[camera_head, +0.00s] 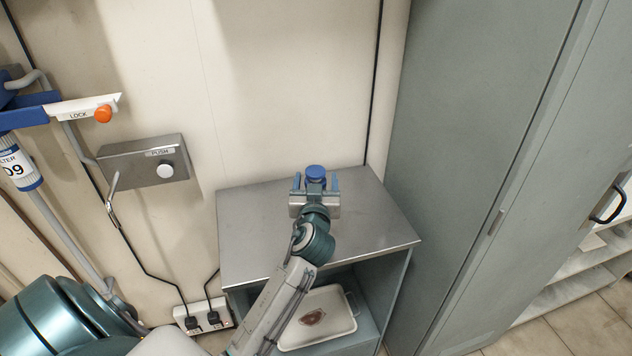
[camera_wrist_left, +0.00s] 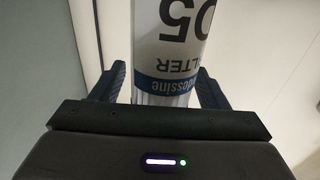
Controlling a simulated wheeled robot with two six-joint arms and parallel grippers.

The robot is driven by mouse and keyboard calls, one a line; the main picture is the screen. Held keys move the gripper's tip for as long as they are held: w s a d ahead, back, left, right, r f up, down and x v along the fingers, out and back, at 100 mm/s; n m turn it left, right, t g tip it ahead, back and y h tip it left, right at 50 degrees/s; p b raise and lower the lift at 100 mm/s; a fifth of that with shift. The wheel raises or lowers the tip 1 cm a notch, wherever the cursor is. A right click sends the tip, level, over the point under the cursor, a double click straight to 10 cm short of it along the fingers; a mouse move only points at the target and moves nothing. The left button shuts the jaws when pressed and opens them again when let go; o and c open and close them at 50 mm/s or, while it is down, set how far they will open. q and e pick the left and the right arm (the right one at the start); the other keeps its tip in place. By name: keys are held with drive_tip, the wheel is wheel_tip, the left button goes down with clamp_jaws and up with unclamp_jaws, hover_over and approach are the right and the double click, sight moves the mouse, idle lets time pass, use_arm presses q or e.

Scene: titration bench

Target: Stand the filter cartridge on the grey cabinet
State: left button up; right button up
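The filter cartridge is white with a blue band and the number 05 in the left wrist view (camera_wrist_left: 172,50). In the head view only its blue cap (camera_head: 316,173) shows, toward the back of the grey cabinet's steel top (camera_head: 255,235). The cartridge looks upright; its base is hidden, so I cannot tell whether it touches the top. My left gripper (camera_head: 315,186) is around the cartridge with one finger on each side. Narrow gaps show between the fingers and the cartridge, so it looks open. My right gripper is not in view.
Another cartridge (camera_head: 18,165), numbered 09, hangs in a blue holder with a LOCK plate (camera_head: 80,107) at the left. A PUSH box (camera_head: 145,165) is on the wall. A white tray (camera_head: 335,335) lies inside the cabinet. A tall grey locker (camera_head: 470,130) stands close on the right.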

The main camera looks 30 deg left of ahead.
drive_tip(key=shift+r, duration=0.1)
use_arm(q)
drive_tip(key=b+v, duration=0.2)
drive_tip(key=v, duration=1)
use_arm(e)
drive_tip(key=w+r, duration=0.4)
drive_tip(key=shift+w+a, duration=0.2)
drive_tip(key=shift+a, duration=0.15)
use_arm(q)
drive_tip(key=shift+s, duration=0.15)
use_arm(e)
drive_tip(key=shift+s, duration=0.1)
